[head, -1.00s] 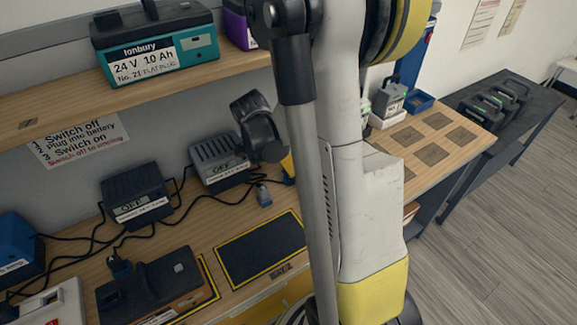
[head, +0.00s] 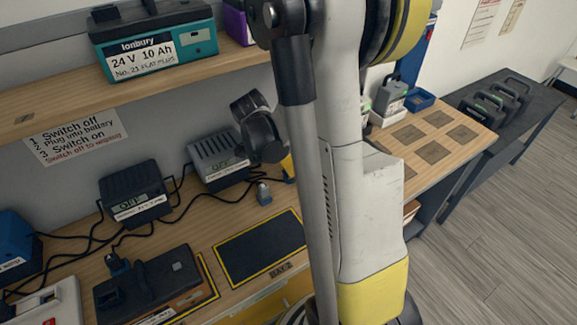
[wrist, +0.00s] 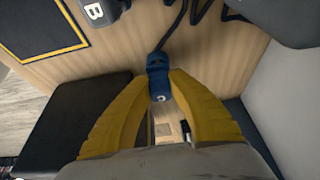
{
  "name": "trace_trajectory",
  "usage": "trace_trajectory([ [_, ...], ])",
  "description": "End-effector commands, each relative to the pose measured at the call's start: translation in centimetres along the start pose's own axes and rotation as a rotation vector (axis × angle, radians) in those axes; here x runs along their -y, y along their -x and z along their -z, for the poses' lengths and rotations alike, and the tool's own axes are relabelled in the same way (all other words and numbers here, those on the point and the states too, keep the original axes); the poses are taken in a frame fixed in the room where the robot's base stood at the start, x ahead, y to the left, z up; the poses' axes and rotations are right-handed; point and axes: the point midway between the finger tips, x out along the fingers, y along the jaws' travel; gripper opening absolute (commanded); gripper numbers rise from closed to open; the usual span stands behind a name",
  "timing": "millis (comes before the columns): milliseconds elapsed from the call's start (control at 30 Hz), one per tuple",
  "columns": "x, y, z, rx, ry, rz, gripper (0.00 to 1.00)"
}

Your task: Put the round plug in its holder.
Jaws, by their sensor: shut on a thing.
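My gripper (wrist: 162,78) shows in the wrist view with its two yellow fingers closed around a blue plug (wrist: 157,64). A dark cable runs from the plug's far end toward the top of that view. The plug's near end shows a small pale round mark. In the head view my arm hides most of the gripper; only a bit of yellow finger (head: 287,165) shows beside it. A small grey-blue piece (head: 264,193) stands on the bench near there. I cannot tell which piece is the holder.
Two grey chargers reading OFF (head: 135,192) (head: 218,160) stand along the wall with loose cables. A dark battery (head: 150,285) sits at the front left. The bay 2 mat (head: 258,250) is bare. A teal battery (head: 155,42) stands on the shelf above.

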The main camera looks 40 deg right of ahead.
Motion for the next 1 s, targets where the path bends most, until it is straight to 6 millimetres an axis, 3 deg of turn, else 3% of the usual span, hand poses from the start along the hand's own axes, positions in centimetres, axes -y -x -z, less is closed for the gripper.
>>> trace_trajectory([
  [467,0.0,-1.0,-0.4,0.000,0.000,0.000,0.00],
  [500,0.0,-0.9,-0.4,0.000,0.000,0.000,0.27],
  [567,0.0,-0.9,-0.4,0.000,0.000,0.000,0.43],
  [867,0.0,-0.7,-0.4,0.000,0.000,0.000,0.43],
  [1000,0.0,0.6,-0.4,0.000,0.001,0.000,0.43],
])
